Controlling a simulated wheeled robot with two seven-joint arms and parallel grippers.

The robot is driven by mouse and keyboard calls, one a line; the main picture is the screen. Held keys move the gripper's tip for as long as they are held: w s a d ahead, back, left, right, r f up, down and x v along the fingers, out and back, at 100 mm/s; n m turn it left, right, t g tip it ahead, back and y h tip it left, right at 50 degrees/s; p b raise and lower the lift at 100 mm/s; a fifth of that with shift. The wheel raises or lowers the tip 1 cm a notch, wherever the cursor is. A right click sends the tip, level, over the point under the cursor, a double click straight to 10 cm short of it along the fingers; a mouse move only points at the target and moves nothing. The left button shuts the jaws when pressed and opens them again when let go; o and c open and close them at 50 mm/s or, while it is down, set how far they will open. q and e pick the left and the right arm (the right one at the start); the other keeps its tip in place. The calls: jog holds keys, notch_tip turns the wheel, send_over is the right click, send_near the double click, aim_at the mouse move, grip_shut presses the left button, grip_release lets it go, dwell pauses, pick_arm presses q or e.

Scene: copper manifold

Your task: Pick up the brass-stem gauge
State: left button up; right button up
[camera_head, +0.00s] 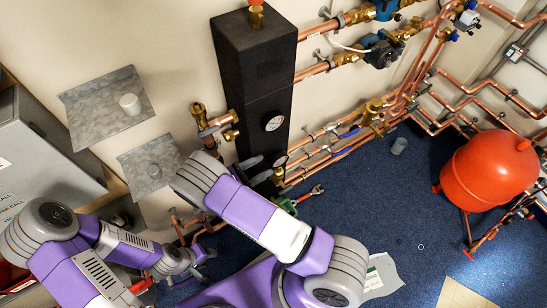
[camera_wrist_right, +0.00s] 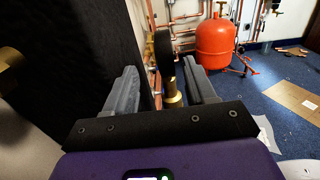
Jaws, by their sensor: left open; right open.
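The brass-stem gauge (camera_wrist_right: 172,92) stands between the two grey fingers of my right gripper (camera_wrist_right: 160,92) in the right wrist view, its dark round dial seen edge-on above the brass stem. The fingers are open, with visible gaps on both sides of the stem. In the head view the gauge (camera_head: 280,161) is beside the lower part of the black column, and my right gripper (camera_head: 257,169) reaches to it from the left. My left gripper (camera_head: 203,267) is low near the floor at the lower left, partly hidden by my arms, and is open and empty.
A black column (camera_head: 247,75) with another dial gauge (camera_head: 273,123) stands against the wall. Copper pipes (camera_head: 345,140) run to its right. A red tank (camera_head: 490,170) stands on the blue floor at right. Two grey wall shelves (camera_head: 90,117) are at left.

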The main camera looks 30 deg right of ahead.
aim_at(279, 160)
jog(key=d+b, duration=0.1)
jog(key=d, duration=0.6)
jog(key=shift+f, duration=0.15)
jog(key=shift+c, duration=0.3)
grip_shut()
